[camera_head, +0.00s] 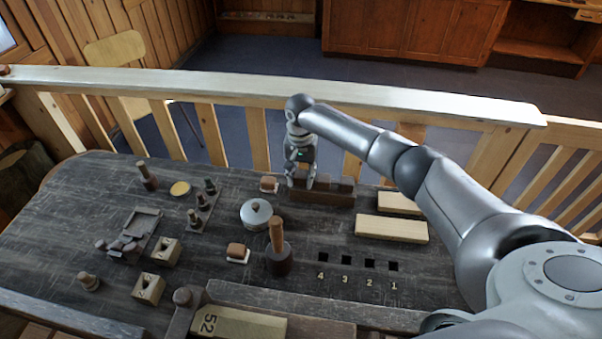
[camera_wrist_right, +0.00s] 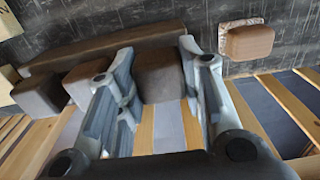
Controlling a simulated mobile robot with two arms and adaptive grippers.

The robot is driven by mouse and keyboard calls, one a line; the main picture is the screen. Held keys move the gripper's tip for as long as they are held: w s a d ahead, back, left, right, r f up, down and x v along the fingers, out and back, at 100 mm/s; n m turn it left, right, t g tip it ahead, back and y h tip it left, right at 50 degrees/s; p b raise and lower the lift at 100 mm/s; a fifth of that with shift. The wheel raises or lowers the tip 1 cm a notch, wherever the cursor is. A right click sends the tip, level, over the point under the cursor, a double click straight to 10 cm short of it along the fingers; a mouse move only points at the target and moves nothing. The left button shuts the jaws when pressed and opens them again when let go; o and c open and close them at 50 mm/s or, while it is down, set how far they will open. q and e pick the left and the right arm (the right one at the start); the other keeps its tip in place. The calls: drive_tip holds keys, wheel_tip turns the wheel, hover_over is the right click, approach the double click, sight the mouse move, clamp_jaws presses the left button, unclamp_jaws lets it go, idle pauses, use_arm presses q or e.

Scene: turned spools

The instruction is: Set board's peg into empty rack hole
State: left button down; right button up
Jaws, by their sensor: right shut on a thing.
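My right gripper (camera_head: 301,182) is at the left end of a long dark wooden bar (camera_head: 318,197) at the back of the table. Its fingers are shut on a brown block (camera_wrist_right: 158,77), the end one of three blocks along the bar. I cannot tell which piece is the rack or see an empty rack hole clearly. My left gripper is not in view.
Numbered square holes (camera_head: 345,262) lie to the right, near pale wooden blocks (camera_head: 391,229). A wooden railing (camera_head: 250,87) runs behind the table.

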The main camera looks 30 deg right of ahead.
idle(0.3)
drive_tip(key=o, duration=1.1)
drive_tip(key=shift+f, duration=0.1)
drive_tip(key=o, duration=0.4)
wheel_tip(320, 180, up, 3)
drive_tip(key=p, duration=0.3)
drive_tip(key=shift+s+d+p, duration=0.1)
drive_tip(key=shift+p, duration=0.3)
wheel_tip(320, 180, up, 5)
drive_tip(key=p, duration=0.5)
